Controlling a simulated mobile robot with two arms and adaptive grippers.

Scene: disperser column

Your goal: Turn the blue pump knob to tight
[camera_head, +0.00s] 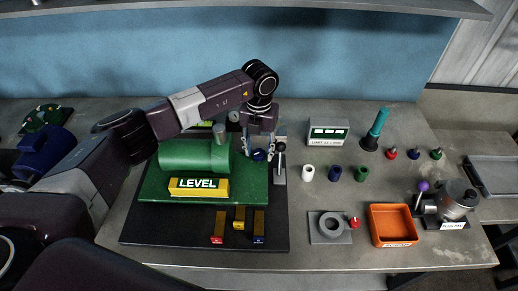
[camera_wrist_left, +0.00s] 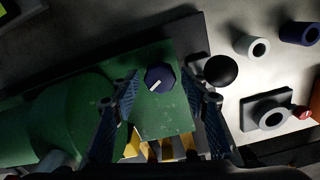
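The blue pump knob (camera_head: 259,155) sits on the right end of the green pump base (camera_head: 160,190), beside the green pump body (camera_head: 190,155). In the left wrist view the blue knob (camera_wrist_left: 160,76) is a dark faceted disc with a white mark slanting toward the lower left. My left gripper (camera_head: 258,147) points down over the knob. In the left wrist view my left gripper (camera_wrist_left: 167,92) is open, one finger on each side of the knob, with gaps between. Whether the fingertips reach knob height is unclear. My right gripper is not in view.
A black-knobbed lever (camera_head: 280,160) stands close right of the knob. A yellow LEVEL block (camera_head: 199,187) lies in front of the pump body. Small cylinders, an orange bin (camera_head: 392,226) and a metal pot (camera_head: 457,202) stand farther right.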

